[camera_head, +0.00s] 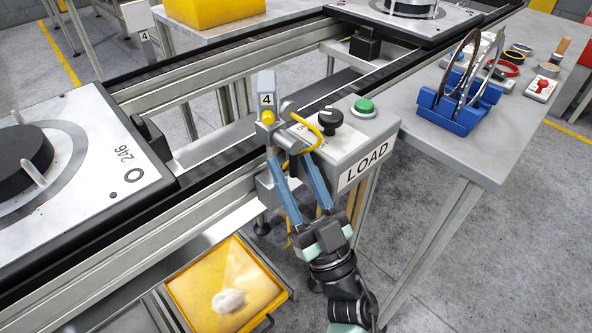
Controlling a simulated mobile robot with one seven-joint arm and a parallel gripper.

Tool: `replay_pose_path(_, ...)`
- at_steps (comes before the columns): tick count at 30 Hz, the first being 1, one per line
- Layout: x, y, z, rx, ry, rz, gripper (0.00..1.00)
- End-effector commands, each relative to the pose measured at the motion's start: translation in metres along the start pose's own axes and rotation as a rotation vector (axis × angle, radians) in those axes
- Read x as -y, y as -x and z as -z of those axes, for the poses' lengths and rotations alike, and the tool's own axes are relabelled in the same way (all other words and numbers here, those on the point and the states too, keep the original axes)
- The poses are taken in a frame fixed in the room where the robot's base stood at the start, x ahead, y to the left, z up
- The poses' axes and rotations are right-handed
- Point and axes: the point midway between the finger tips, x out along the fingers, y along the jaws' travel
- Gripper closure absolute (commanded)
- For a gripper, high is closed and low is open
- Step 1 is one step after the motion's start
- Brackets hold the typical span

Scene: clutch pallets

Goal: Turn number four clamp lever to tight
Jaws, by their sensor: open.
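The number four clamp lever is a yellow-tipped part (268,117) below a grey upright block (266,84) marked 4, at the conveyor's near rail. My gripper (287,150) has two long blue fingers reaching up to just below the lever. They are spread apart, one on each side of the lower part of the clamp. Whether they touch it I cannot tell. A yellow curved piece (308,135) shows beside the fingertips. The lever's tight and loose marks are not readable.
A pallet marked 246 (90,170) is at left. A yellow tray (190,292) lies below. A blue rack (460,112) stands on the right table.

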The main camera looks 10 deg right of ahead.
Motion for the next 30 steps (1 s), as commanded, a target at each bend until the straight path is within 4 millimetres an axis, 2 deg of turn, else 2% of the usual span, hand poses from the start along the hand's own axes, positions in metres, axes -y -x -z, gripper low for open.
replay_pose_path(4,0.0,0.007,-0.001,0.003,0.0,0.002,0.55)
replay_pose_path(8,0.0,0.025,-0.002,0.006,0.0,0.002,0.55)
replay_pose_path(15,-0.001,0.077,-0.002,0.009,0.0,0.0,0.55)
replay_pose_path(21,-0.001,0.113,-0.001,0.004,0.0,-0.001,0.55)
replay_pose_path(25,0.0,0.125,0.0,0.001,0.001,-0.001,0.55)
replay_pose_path(30,0.0,0.13,0.0,0.0,0.001,0.0,0.55)
